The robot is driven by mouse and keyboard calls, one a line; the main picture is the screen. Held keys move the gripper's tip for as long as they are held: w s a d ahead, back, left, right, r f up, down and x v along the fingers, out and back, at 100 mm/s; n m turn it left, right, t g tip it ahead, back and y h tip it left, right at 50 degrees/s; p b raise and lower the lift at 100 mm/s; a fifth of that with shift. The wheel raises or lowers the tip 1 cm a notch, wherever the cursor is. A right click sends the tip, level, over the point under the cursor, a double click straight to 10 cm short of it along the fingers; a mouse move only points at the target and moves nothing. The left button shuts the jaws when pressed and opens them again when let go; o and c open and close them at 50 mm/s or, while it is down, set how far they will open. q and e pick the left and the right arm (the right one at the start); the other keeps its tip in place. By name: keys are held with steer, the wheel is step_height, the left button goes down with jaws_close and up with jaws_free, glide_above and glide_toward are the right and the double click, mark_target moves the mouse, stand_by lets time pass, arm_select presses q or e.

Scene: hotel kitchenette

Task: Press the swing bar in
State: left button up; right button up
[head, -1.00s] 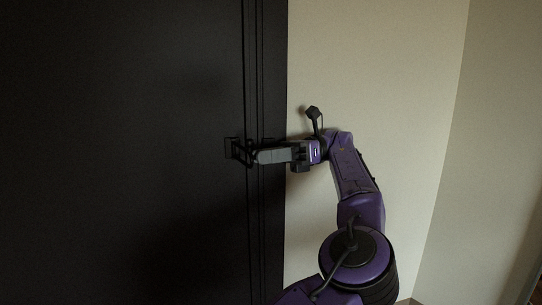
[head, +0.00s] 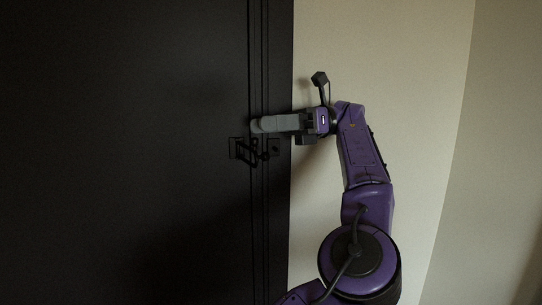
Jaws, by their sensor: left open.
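The swing bar (head: 247,153) is a small black looped latch on the dark door (head: 120,150), near the door's right edge. It lies across the seam between the door and the dark frame (head: 279,220), and how far it stands out is hard to tell, dark on dark. My left gripper (head: 257,125) comes in from the right with its grey fingers pointing left. Its tips are just above the swing bar in the picture, with nothing seen between them. It is open, though the gap between the fingers is hard to see. My right gripper is not in view.
A plain pale wall (head: 410,90) is to the right of the door frame, behind my left arm, and meets another wall at a corner farther right. The door face to the left is clear. No loose objects show.

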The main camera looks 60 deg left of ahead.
arm_select(q)
steer(key=s+d+r+b, duration=0.4)
steer(key=s+d+r, duration=0.1)
steer(key=d, duration=0.3)
steer(key=shift+s+d+r, duration=0.3)
steer(key=shift+s+r, duration=0.1)
steer(key=shift+s, duration=0.25)
